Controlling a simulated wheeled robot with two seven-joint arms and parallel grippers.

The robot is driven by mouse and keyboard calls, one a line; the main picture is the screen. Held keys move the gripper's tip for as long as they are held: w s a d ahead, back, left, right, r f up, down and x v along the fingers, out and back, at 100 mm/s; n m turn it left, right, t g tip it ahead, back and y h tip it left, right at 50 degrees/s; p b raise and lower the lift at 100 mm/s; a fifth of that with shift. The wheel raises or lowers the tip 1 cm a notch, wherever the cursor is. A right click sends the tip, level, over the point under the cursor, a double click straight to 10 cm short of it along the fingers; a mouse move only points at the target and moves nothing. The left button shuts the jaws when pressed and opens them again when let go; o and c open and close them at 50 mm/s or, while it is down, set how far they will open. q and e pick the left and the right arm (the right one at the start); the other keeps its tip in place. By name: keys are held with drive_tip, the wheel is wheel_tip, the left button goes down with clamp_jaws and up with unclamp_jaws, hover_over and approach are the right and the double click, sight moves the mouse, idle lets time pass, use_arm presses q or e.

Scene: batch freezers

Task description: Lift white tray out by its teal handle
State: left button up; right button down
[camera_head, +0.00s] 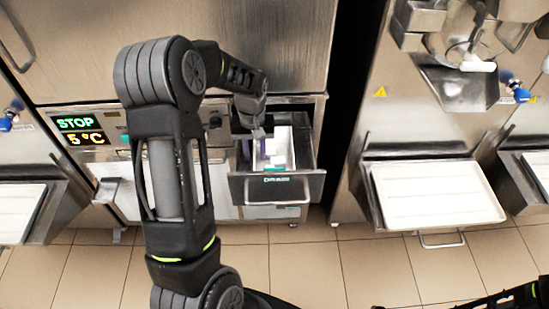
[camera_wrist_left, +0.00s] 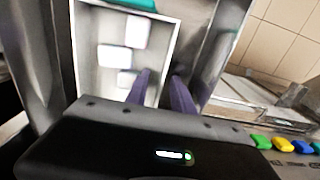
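The white tray (camera_head: 303,146) sits inside an open metal drawer (camera_head: 310,187). In the left wrist view, the tray (camera_wrist_left: 88,60) holds several white blocks (camera_wrist_left: 115,57). A teal handle (camera_wrist_left: 135,4) shows at its top end in that view. My left gripper (camera_wrist_left: 162,92) is at the tray's side wall, with its purple fingers apart. One finger is over the tray's inside and the other is beyond the wall; contact cannot be told. In the head view my left gripper (camera_head: 257,135) reaches down into the drawer.
A freezer with a STOP and 5 °C display (camera_head: 80,130) stands behind my left arm. A white pan (camera_head: 437,193) lies on a shelf at the right. Another pale pan (camera_head: 18,212) is at the left. The tiled floor in front is clear.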

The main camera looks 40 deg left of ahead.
use_arm(q)
drive_tip(key=shift+c, duration=0.6)
clamp_jaws()
idle(1.1)
